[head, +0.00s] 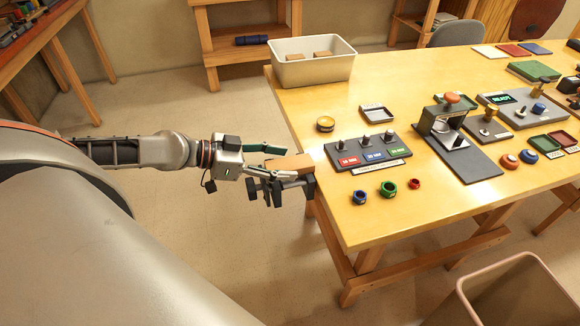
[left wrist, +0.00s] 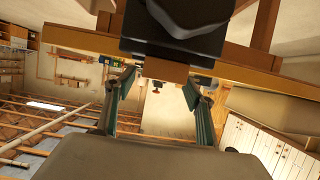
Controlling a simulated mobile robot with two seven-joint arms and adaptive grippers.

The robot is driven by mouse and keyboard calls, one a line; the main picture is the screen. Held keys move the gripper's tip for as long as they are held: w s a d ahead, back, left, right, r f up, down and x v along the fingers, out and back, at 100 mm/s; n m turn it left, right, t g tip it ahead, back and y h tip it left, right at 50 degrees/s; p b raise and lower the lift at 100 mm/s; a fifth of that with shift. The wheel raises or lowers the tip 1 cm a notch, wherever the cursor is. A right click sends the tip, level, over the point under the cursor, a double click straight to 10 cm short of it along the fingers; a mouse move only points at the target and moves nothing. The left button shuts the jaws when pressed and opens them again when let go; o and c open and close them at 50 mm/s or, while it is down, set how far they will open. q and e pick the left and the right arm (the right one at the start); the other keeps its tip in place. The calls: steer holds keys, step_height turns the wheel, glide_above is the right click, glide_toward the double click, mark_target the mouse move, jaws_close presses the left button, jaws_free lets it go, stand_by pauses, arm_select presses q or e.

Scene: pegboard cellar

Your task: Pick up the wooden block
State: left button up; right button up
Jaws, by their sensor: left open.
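A tan wooden block (head: 291,162) is at the left edge of the table, its near end out past the edge. My left gripper (head: 278,163) is at the block's left end, open, with one green-padded finger on its far side and the other on its near side. In the left wrist view the fingers (left wrist: 158,88) are spread apart, and the brown end of the block (left wrist: 166,72) shows between and beyond their tips. I cannot tell whether either finger touches it. My right gripper is not in view.
The yellow table (head: 385,222) holds a cream bin (head: 312,71) with wooden blocks inside. Floor left of the table is clear.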

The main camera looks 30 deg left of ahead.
arm_select(q)
steer(key=shift+w+d+p, duration=0.3)
steer(key=shift+w, duration=0.15)
steer(key=shift+w+d+f+p, duration=0.3)
steer(key=shift+w+d+f, duration=0.1)
steer(key=shift+d+f, duration=0.05)
steer(key=c, duration=1.2)
